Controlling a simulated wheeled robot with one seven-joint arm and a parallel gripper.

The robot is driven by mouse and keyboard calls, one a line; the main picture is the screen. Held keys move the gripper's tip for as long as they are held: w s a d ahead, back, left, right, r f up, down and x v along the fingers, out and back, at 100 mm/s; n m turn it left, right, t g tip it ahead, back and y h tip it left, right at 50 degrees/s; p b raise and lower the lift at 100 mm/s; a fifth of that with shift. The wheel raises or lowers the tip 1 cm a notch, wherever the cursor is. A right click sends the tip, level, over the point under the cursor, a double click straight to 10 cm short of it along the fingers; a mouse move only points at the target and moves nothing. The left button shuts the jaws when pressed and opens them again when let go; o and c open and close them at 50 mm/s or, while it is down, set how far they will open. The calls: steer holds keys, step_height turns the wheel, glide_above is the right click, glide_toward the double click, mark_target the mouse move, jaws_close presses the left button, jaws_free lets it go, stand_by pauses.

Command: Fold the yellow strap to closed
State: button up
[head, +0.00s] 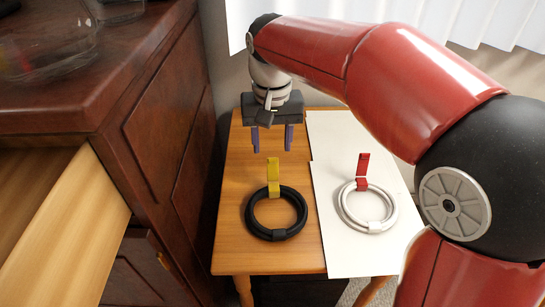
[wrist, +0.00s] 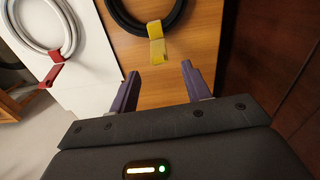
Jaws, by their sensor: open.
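In the wrist view the yellow strap (wrist: 156,42) shows beyond my fingers, on the black ring (wrist: 128,18). My gripper (head: 272,139) is open and empty, pointing down, above and behind the yellow strap. In the wrist view my gripper (wrist: 158,82) has its two purple fingers apart, with bare table between them. It does not touch the strap.
A dark cabinet (head: 160,130) with an open drawer (head: 60,235) stands left. The front of the wooden table (head: 240,262) is clear.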

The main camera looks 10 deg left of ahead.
mark_target(273, 169)
step_height(273, 169, down, 5)
steer(key=shift+f, duration=0.1)
stand_by(0.3)
steer(key=c, duration=1)
